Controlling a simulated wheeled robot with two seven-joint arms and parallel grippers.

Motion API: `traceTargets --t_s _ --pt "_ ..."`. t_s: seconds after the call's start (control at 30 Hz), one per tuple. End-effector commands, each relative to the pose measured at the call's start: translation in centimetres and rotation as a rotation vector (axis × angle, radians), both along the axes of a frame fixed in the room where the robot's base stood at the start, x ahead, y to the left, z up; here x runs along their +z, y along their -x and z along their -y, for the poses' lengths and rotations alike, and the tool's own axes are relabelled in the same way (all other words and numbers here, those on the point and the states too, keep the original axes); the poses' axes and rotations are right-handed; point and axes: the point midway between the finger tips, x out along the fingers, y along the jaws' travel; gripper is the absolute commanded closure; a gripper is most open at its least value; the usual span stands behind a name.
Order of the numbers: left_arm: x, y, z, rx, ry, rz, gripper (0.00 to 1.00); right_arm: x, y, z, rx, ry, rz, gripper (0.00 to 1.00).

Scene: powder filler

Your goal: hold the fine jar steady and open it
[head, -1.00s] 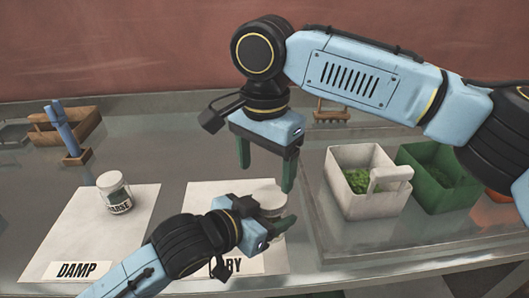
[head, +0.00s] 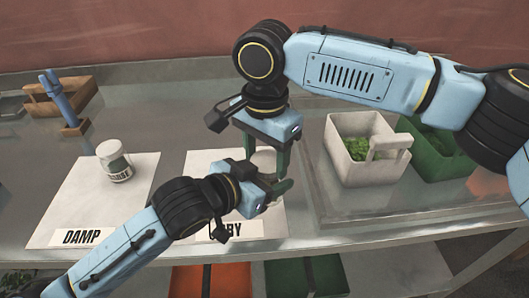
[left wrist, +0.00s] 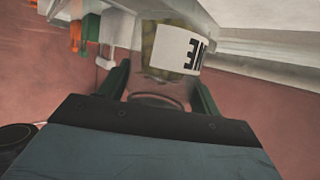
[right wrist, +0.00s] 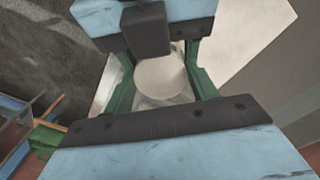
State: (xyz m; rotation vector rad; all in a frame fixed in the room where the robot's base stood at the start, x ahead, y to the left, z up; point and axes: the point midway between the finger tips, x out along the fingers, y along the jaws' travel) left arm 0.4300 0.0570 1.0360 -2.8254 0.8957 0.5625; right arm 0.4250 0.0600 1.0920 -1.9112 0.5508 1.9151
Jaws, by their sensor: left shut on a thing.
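The fine jar, a clear jar with a pale lid (head: 264,158), stands over the dry mat and is partly hidden by both grippers. Its white label, upside down and partly cut off, shows in the left wrist view (left wrist: 178,50). My left gripper (head: 268,190) is shut on the jar's body from the near left side. My right gripper (head: 267,160) points down from above, with one finger on each side of the lid. In the right wrist view the round lid (right wrist: 162,78) lies between the green fingers, with gaps beside it, so this gripper looks open.
The coarse jar (head: 116,160) stands on the damp mat (head: 75,208) at left. A white bin (head: 338,150) of green stuff and a green bin (head: 432,155) stand at right.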

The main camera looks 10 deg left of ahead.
Motion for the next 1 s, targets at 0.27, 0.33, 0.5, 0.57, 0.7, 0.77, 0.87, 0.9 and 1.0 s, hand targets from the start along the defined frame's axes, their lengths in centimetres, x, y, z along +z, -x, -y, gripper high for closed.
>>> traceTargets --t_s 0.27,0.33,0.5,0.57,0.7,0.77,0.87,0.9,1.0 --pt "0.13 0.62 0.82 -0.024 0.012 -0.002 1.00 0.24 -0.12 -0.46 0.039 -0.017 0.010 0.71" --pt "0.16 0.66 0.86 -0.025 0.014 -0.002 1.00 0.26 -0.09 -0.47 0.116 -0.019 0.011 0.71" --pt "0.22 0.69 0.92 -0.026 0.016 0.000 1.00 0.32 0.04 -0.39 0.383 -0.020 0.013 0.71" --pt "0.23 0.69 0.93 -0.027 0.017 0.000 1.00 0.30 0.07 -0.35 0.463 -0.019 0.015 0.71" --pt "0.25 0.70 0.95 -0.027 0.017 0.000 1.00 0.38 0.11 -0.33 0.580 -0.019 0.017 0.71" --pt "0.25 0.71 0.96 -0.027 0.017 0.000 1.00 0.39 0.13 -0.33 0.597 -0.018 0.017 0.71" --pt "0.25 0.71 0.96 -0.027 0.017 0.000 1.00 0.40 0.14 -0.34 0.602 -0.017 0.017 0.71" --pt "0.25 0.71 0.96 -0.027 0.017 0.000 1.00 0.40 0.15 -0.34 0.602 -0.017 0.017 0.71" --pt "0.25 0.70 0.95 -0.027 0.017 0.001 1.00 0.40 0.17 -0.36 0.601 -0.017 0.017 0.71"
